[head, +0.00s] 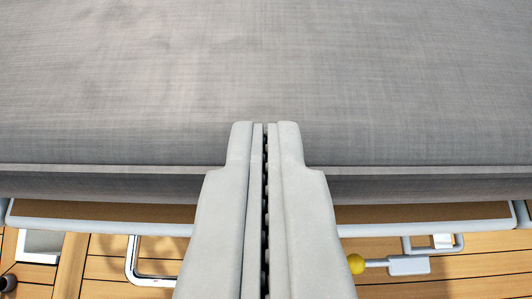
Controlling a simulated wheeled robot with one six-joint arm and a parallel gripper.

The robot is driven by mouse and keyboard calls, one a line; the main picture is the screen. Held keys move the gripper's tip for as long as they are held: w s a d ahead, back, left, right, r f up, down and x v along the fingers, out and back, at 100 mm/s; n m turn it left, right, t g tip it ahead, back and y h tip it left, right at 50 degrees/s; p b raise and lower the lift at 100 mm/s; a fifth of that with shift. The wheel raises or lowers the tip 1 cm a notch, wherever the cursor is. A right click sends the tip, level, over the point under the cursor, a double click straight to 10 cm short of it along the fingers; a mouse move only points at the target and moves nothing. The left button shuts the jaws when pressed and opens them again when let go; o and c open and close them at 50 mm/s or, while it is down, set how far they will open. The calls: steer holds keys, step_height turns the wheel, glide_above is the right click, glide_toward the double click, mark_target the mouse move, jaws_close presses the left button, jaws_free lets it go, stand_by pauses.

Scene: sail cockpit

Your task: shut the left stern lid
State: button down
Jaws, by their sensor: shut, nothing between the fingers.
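My gripper (264,127) is shut and empty in the lower middle of the head view. Its fingertips overlap the front part of a wide grey fabric-covered cushion (265,65). I cannot tell whether they touch it. No stern lid can be made out for certain in this view. Below the cushion's edge runs a brown panel with a pale rim (100,218), partly hidden behind my gripper; I cannot tell whether it is the lid.
Wooden slatted deck (95,268) shows along the bottom. A bent metal rail (133,262) stands at the lower left. A yellow ball on a grey handle (355,264) is at the lower right. A pale square piece (40,244) is at the far left.

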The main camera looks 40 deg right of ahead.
steer(key=s+a+f, duration=0.2)
steer(key=s+a, duration=0.4)
steer(key=s, duration=0.1)
steer(key=w+a+r+n+t+y, duration=0.15)
steer(key=a+r+n+t, duration=0.3)
steer(key=a+r, duration=1.7)
steer(key=s+a+r+n+t+y, duration=0.2)
steer(key=s+a+r+y, duration=0.3)
steer(key=s+a+r, duration=0.8)
steer(key=a+r+t, duration=0.1)
steer(key=a+r, duration=0.1)
steer(key=a, duration=0.1)
steer(key=shift+s+n+t, duration=0.35)
steer(key=shift+s, duration=0.05)
steer(key=shift+y, duration=0.25)
